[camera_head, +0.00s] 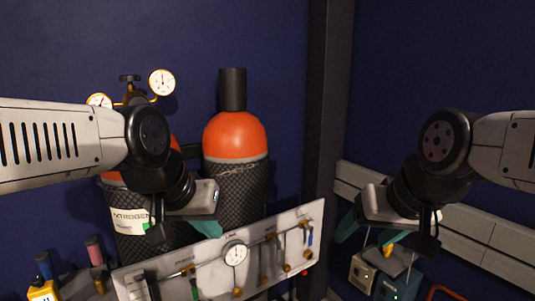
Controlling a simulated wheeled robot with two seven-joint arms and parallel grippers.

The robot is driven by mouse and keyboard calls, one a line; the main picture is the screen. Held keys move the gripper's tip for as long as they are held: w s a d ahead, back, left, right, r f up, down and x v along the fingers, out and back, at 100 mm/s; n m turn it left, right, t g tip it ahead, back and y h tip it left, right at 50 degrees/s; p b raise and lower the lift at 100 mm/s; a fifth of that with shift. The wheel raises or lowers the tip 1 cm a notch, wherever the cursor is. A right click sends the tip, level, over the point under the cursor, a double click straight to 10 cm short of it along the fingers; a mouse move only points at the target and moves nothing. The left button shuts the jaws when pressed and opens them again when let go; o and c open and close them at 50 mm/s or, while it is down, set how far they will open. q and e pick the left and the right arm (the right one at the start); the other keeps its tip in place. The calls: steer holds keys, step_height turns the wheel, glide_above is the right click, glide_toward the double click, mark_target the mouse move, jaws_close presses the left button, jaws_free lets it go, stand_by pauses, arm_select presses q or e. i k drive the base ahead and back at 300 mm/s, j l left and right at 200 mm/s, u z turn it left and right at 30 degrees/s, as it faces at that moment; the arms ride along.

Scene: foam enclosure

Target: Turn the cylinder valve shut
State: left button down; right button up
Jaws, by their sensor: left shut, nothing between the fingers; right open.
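The left gas cylinder (128,215), with an orange shoulder and a label reading "NITROGEN", stands against the blue wall. Above it are a black valve knob (130,78) and brass fittings with two round gauges (162,83). My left arm hides much of its top and the valve's lower part. My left gripper (207,228) is shut and empty, in front of the cylinders and below the valve knob. My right gripper (368,236) is open and empty at the right, well away from the cylinders.
A second orange-topped cylinder (235,135) with a dark cap stands to the right. A pale panel (211,271) with a gauge, pipes and small valves crosses the front. Small boxes (363,272) sit below my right gripper. A dark post (329,120) stands at the corner.

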mark_target(126, 78)
steer(key=k+j+u, duration=0.2)
steer(key=j+u, duration=0.2)
steer(key=k+j+u, duration=0.2)
steer(key=j+u, duration=0.15)
steer(key=u, duration=0.25)
steer(key=k+l, duration=0.05)
